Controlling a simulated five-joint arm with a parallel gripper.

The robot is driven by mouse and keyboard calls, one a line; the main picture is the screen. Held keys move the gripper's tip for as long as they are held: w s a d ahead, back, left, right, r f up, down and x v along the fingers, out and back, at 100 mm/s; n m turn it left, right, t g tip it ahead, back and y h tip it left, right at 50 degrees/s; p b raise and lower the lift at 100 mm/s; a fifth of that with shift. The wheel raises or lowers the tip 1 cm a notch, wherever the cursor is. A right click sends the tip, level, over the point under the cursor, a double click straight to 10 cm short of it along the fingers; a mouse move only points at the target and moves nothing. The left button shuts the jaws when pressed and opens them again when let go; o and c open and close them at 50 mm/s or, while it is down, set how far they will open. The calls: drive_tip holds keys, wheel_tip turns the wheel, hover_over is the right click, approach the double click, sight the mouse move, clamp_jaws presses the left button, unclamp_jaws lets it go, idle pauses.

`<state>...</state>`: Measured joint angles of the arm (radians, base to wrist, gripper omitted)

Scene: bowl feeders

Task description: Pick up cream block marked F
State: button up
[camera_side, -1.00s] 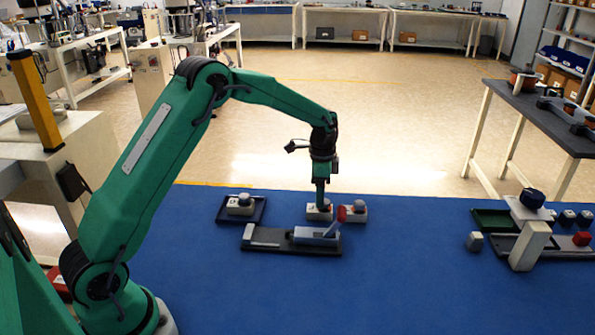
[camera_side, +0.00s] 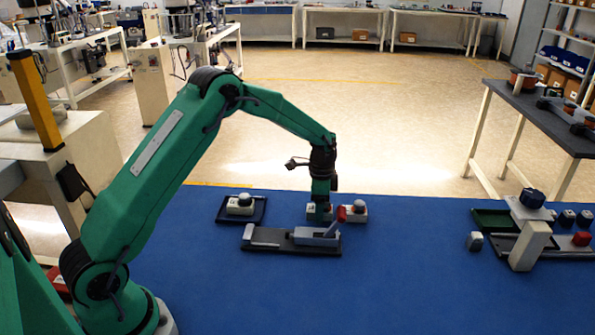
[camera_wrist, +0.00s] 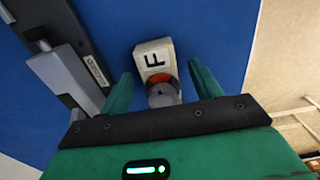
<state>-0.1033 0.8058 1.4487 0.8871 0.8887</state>
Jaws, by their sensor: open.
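The cream block marked F (camera_wrist: 155,58) lies between the two fingers of my open gripper (camera_wrist: 160,82) in the wrist view.
A dark fixture with a red-tipped lever (camera_side: 290,246) lies in front. A dark tray (camera_side: 221,213) holding another knobbed block is to the left. Trays and blocks (camera_side: 496,219) stand far right.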

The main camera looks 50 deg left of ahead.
drive_tip(key=c, duration=1.2)
drive_tip(key=shift+r, duration=0.1)
drive_tip(key=shift+r, duration=4.95)
